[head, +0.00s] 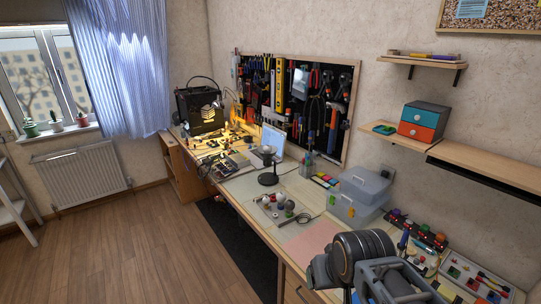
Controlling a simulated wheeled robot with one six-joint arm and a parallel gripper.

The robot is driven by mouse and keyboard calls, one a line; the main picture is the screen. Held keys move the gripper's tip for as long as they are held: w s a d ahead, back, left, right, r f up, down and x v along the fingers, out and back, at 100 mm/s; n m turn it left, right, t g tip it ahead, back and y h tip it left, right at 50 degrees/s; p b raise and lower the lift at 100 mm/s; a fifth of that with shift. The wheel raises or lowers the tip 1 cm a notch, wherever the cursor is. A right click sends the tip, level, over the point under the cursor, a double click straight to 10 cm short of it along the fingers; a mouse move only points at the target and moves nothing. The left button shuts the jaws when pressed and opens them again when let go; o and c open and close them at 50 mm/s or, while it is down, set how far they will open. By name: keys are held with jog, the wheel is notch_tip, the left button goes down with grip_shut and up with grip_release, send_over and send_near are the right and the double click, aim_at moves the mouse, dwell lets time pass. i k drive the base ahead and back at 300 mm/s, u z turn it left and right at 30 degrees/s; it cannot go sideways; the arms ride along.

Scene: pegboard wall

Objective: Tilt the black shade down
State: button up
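A small desk lamp stands on the workbench near the middle of the view, with a dark shade (265,153) on a thin stem above a round black base (268,179). The shade is small here, and its exact tilt is hard to tell. My arm (362,254) shows large at the bottom right, well apart from the lamp. A grey framed part at its end, probably my gripper (398,284), is cut off by the lower edge. Its fingertips cannot be made out, and nothing is seen held.
A tool pegboard (349,120) hangs behind. The floor (130,248) at left is clear.

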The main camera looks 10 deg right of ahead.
aim_at(267, 162)
jog(key=z, duration=0.05)
jog(key=k, duration=0.55)
jog(key=u, duration=1.05)
jog(key=i, duration=1.55)
jog(key=u, duration=0.55)
jog(key=i, duration=1.75)
jog(key=z, duration=1.2)
jog(key=i, duration=0.95)
jog(key=z, duration=1.35)
jog(key=i, duration=0.3)
jog(key=z, duration=0.15)
